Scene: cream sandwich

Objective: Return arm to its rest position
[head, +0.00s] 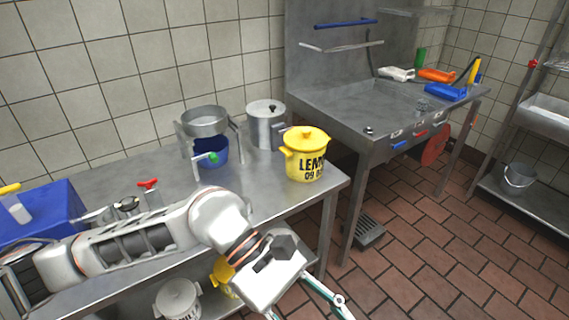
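My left arm (135,243) comes in from the left and reaches low across the front of the steel table (255,204). Its gripper (308,303) hangs at the bottom edge of the head view, in front of the table and pointing down to the right. Parts of two fingers show, but the picture cuts off the tips, so I cannot tell whether it is open or shut. I see nothing held in the part that shows. My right arm and gripper are not in view.
On the table stand a yellow lidded pot (306,160), a steel pot (266,128), a strainer stand (205,122) with a blue container (212,152), and a blue box (40,211). A steel sink (375,110) stands to the right. The tiled floor (440,250) on the right is clear.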

